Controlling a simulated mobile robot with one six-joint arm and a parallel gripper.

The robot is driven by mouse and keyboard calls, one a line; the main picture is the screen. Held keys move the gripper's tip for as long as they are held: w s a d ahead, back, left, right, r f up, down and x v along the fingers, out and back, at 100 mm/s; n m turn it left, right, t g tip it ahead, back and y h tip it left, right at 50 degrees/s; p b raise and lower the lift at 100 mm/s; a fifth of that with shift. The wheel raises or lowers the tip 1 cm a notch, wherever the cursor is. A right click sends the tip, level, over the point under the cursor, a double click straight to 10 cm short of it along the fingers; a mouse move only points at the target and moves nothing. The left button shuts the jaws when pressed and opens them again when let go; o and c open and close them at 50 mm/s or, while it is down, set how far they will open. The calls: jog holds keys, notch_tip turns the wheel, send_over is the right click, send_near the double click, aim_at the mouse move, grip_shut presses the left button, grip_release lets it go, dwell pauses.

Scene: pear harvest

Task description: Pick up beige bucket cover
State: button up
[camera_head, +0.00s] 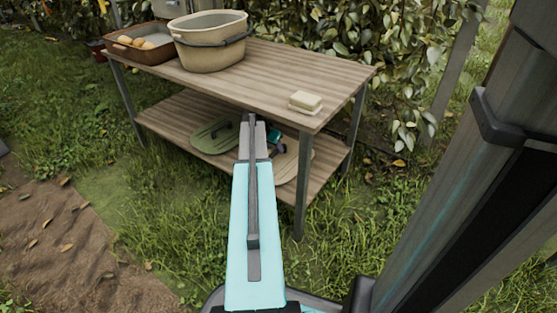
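A beige bucket cover (287,169) lies on the lower shelf (165,115) of the wooden table, near its right end. It is partly hidden behind my arm and a small teal and dark part. That part (275,141) shows over the cover's left side and looks like my gripper. It is too small and too covered for me to tell whether its fingers are open or shut, or whether it touches the cover. A green cover (207,138) with a dark handle lies on the same shelf, left of my arm.
On the tabletop (255,75) stand a beige bucket (205,57) with a dark handle, a brown basin (128,52) holding round yellowish things, and a pale block (306,101). The right front table leg (300,185) stands close to the beige cover. Leafy bushes grow behind; grass lies in front.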

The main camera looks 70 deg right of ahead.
aim_at(285, 165)
dwell(0.3)
jog(key=shift+b+x, duration=1.25)
jog(key=shift+x, duration=1.3)
jog(key=shift+r, duration=0.1)
grip_shut()
